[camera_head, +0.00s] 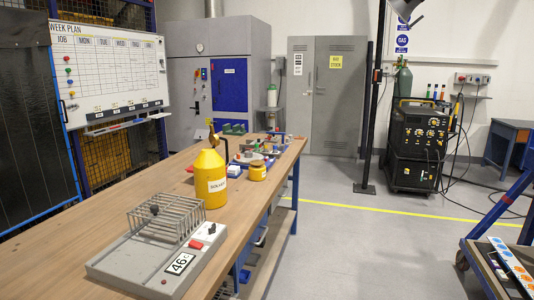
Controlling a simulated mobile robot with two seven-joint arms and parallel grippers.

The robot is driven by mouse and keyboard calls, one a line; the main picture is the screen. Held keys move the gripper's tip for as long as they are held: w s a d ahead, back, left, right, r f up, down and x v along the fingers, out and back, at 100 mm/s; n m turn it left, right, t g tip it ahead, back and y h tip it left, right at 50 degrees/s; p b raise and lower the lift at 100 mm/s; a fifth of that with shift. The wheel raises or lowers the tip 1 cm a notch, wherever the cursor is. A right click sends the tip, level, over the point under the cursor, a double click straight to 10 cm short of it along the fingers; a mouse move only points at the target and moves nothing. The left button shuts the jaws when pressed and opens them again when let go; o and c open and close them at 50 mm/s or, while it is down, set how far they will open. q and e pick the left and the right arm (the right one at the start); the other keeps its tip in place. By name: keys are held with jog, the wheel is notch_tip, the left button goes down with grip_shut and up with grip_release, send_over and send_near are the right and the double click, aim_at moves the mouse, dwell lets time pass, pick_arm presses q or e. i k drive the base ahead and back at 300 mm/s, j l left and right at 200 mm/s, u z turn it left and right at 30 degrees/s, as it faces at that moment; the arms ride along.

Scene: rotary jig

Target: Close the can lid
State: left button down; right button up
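A yellow can (209,184) with a white label stands upright on the wooden workbench, near its right side. Its top narrows like a cone to a neck. A small brass-coloured lid part (213,136) stands up above the neck and looks raised, but it is too small to tell exactly. Neither of my grippers is in view.
A grey jig with a wire cage (163,217) and a number plate marked 46 stands in front of the can. The bench's left front is clear.

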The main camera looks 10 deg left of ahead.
aim_at(214, 139)
jog(key=i+l+z, duration=0.15)
jog(key=i+z, duration=0.25)
jog(key=i, duration=0.2)
jog(key=i+z, duration=0.2)
jog(key=i, duration=1)
jog(key=i+l+u, duration=0.2)
jog(key=i, duration=0.35)
jog(key=i+l+u, duration=0.2)
jog(key=i, duration=0.3)
jog(key=i+l+u, duration=0.1)
jog(key=i+u, duration=0.15)
jog(key=u, duration=0.2)
jog(key=i+l+u, duration=0.15)
jog(key=u, duration=0.3)
jog(key=i+l+u, duration=0.3)
jog(key=u, duration=0.15)
jog(key=i+l+u, duration=0.15)
jog(key=l+u, duration=0.3)
jog(key=j, duration=0.1)
